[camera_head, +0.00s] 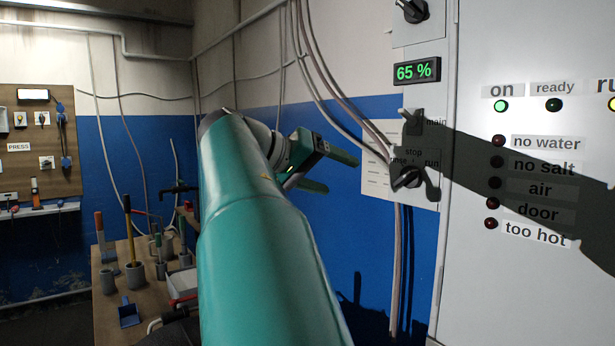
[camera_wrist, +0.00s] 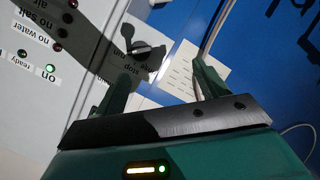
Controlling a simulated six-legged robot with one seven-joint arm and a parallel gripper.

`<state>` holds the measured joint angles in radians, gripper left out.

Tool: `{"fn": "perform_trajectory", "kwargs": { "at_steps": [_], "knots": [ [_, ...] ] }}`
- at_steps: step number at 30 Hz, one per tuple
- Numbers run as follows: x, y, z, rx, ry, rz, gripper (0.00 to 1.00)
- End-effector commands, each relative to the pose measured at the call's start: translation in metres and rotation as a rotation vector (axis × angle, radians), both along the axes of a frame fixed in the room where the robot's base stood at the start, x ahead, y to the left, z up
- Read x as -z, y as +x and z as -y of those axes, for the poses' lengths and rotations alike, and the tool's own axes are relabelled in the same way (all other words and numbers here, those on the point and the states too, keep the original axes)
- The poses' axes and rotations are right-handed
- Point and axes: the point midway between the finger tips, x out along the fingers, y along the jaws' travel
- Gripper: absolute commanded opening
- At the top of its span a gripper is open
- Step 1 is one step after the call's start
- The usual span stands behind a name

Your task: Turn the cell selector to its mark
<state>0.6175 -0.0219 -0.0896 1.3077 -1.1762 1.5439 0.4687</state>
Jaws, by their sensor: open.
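A black rotary knob (camera_head: 407,177) sits on a white plate on the wall, with labels reading "stop", "run" and a partly covered one ending in "nse". It also shows, upside down, in the wrist view as a dark knob (camera_wrist: 147,51) beyond the fingers. No label in view names the cell selector. My gripper (camera_head: 333,172) is open and empty, to the left of the knob and apart from it. In the wrist view my gripper (camera_wrist: 166,76) shows both fingers spread, with the knob nearer the left finger. Exactly where the knob points is hard to tell.
A small switch (camera_head: 411,117) marked "main" sits above the knob, under a "65 %" display (camera_head: 417,71). Another black knob (camera_head: 411,11) is higher up. Cables (camera_head: 340,95) run down beside the plate. A white cabinet (camera_head: 520,290) with lamps stands right; a cluttered bench (camera_head: 108,318) left.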

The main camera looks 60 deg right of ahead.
Motion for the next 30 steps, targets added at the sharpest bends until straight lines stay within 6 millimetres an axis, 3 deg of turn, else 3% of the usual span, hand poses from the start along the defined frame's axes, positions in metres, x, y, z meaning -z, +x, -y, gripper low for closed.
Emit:
{"fn": "perform_trajectory", "kwargs": {
  "at_steps": [3,6,11,24,30],
  "knots": [
    [-0.021,-0.015,0.009,0.101,-0.07,-0.005,0.73],
    [-0.025,-0.021,0.012,0.125,-0.089,-0.006,0.73],
    [-0.019,-0.031,0.023,0.124,-0.087,-0.007,0.73],
    [0.006,-0.083,0.089,0.125,-0.085,-0.008,0.73],
    [0.014,-0.098,0.109,0.123,-0.085,-0.007,0.73]
  ]
}}
